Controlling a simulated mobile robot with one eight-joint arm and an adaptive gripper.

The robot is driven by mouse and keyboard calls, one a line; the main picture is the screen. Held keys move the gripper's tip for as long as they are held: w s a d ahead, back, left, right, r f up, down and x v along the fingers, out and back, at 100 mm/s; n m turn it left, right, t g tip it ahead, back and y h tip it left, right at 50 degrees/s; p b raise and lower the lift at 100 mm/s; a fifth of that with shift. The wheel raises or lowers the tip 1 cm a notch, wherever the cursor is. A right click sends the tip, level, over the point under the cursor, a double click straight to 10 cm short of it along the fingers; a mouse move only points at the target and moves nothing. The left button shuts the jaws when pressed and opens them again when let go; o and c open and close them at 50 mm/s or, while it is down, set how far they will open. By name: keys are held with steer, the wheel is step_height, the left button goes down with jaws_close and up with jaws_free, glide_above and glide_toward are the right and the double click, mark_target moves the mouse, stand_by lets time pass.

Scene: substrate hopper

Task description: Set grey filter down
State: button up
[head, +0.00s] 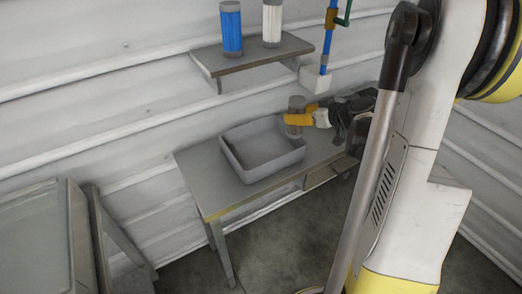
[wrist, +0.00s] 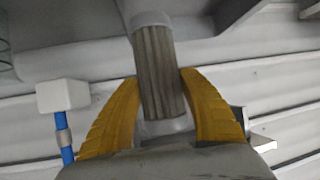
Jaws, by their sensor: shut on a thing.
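The grey filter (wrist: 158,75) is a pleated cylinder with lighter end caps. My gripper (wrist: 162,88) has its yellow fingers shut on it. In the head view the grey filter (head: 296,104) is upright between the yellow fingers of my gripper (head: 299,118), at the right rear side of a grey tray (head: 235,158). The tray stands on a small grey table (head: 194,176).
A wall shelf (head: 262,56) above the table carries a blue filter (head: 231,28) and a white filter (head: 272,22). A blue pipe (head: 325,62) with a white block (head: 314,79) is right of the shelf. A grey bin (head: 38,235) stands at lower left. The table's left end is clear.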

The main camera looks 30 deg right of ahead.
steer(key=shift+w+a+f+b, duration=1.1)
steer(key=shift+a+f, duration=0.4)
steer(key=shift+f, duration=0.3)
steer(key=shift+w+a+f+b, duration=1.15)
steer(key=shift+a+f, duration=0.3)
steer(key=shift+f, duration=0.3)
steer(key=shift+w+a+f+b, duration=0.95)
steer(key=shift+w+a+f, duration=0.25)
steer(key=shift+a+f, duration=0.45)
steer(key=shift+d+f, duration=0.15)
steer(key=shift+f, duration=0.15)
steer(key=o, duration=1.2)
steer(key=shift+o, duration=0.6)
